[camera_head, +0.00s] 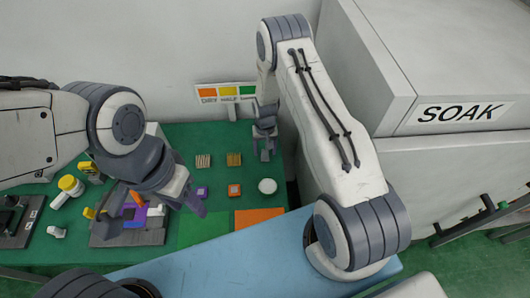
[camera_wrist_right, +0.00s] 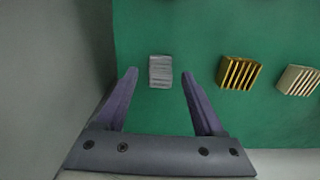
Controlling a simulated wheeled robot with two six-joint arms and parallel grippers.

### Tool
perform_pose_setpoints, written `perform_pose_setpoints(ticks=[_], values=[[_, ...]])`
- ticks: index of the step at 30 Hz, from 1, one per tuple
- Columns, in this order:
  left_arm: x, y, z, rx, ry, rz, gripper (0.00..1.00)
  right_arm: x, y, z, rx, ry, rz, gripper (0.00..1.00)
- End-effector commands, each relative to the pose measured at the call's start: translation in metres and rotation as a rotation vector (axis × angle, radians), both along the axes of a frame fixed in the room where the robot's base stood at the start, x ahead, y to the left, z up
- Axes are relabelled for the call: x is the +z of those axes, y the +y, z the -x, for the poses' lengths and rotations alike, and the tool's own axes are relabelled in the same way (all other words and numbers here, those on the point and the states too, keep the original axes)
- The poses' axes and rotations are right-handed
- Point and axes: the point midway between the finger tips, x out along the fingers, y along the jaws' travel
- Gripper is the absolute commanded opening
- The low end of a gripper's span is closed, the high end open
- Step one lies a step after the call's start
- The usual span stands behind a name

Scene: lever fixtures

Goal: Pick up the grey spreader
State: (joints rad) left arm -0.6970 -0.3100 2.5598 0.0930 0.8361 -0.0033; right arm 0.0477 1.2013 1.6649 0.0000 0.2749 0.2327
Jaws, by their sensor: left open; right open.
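The grey spreader (camera_wrist_right: 160,71) is a small ribbed grey block on the green table. In the right wrist view it lies between and slightly beyond the fingertips of my right gripper (camera_wrist_right: 158,76), with green showing on both sides. My right gripper (camera_head: 265,153) is open and points down over the back right of the table in the head view. I cannot clearly make out the spreader there, as the gripper covers that spot. My left gripper (camera_head: 197,204) is open and empty at the left, near the dark fixture.
A brass ribbed block (camera_wrist_right: 240,72) and a pale ribbed block (camera_wrist_right: 298,80) lie to the right of the spreader in the wrist view. A grey wall (camera_wrist_right: 50,70) stands close on the left. A white disc (camera_head: 267,186) and an orange-topped block (camera_head: 234,190) are in front in the head view.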

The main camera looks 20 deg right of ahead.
Motion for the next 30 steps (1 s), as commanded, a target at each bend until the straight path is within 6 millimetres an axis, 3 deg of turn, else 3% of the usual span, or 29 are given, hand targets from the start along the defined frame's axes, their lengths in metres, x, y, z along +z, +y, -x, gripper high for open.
perform_pose_setpoints(ticks=[11,15,16,17,30], values=[[0.0033,0.0001,0.0001,-0.001,0.0,0.0,0.5,-0.0107,0.0001,0.0001,0.0,0.0,0.0,0.7],[0.0033,0.0001,0.0001,-0.001,0.0,0.0,0.5,-0.0106,0.0002,0.0002,0.0,0.0,0.0,0.16],[0.0033,0.0001,0.0001,-0.001,0.0,0.0,0.5,-0.0106,0.0002,0.0002,0.0,0.0,0.0,0.05],[0.0033,0.0001,0.0001,0.0,0.0,0.0,0.5,-0.0105,0.0002,0.0002,0.0,0.0,0.0,0.0],[-0.0006,0.0,0.0001,0.0,0.0,0.0,0.5,-0.0055,0.0002,-0.0002,0.0,0.0,0.0,0.0]])
